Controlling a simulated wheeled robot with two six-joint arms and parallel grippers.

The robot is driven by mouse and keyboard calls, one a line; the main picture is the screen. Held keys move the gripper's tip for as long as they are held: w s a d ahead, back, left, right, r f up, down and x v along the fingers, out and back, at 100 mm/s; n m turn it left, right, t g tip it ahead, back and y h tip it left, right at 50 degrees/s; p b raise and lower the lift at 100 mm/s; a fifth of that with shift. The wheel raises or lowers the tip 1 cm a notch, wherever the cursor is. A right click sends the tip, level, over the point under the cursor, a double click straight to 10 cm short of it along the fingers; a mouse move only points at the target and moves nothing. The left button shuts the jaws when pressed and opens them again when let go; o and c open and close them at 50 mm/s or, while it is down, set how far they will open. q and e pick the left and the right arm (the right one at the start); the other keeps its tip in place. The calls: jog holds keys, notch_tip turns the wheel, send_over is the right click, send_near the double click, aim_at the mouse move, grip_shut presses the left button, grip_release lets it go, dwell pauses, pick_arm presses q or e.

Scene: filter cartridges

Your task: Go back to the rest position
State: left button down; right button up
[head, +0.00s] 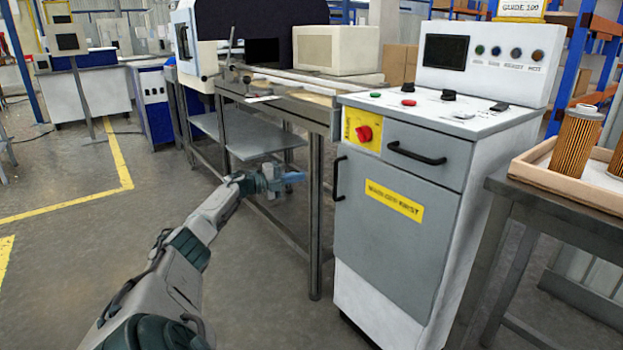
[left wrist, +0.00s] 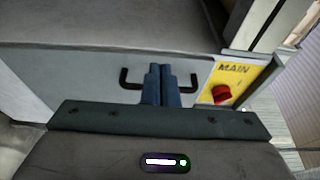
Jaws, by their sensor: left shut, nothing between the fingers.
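My left gripper (head: 292,178) is stretched forward in the head view, in front of the workbench and to the left of the grey control cabinet (head: 385,215). Its blue fingers are shut and empty. In the left wrist view the closed fingers (left wrist: 161,85) sit side by side, with a black cabinet handle (left wrist: 128,80) behind them. I cannot see contact between the fingers and the handle. My right gripper is in neither view.
The cabinet has a yellow panel with a red switch (head: 363,133). A metal workbench (head: 325,125) stands behind my left gripper. At the right, a wooden tray (head: 570,190) with filter cartridges (head: 575,142) rests on a dark table (head: 520,195). Open floor lies at the left.

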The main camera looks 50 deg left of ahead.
pick_arm(q)
jog(key=shift+s+a, duration=1.05)
jog(key=shift+s, duration=0.05)
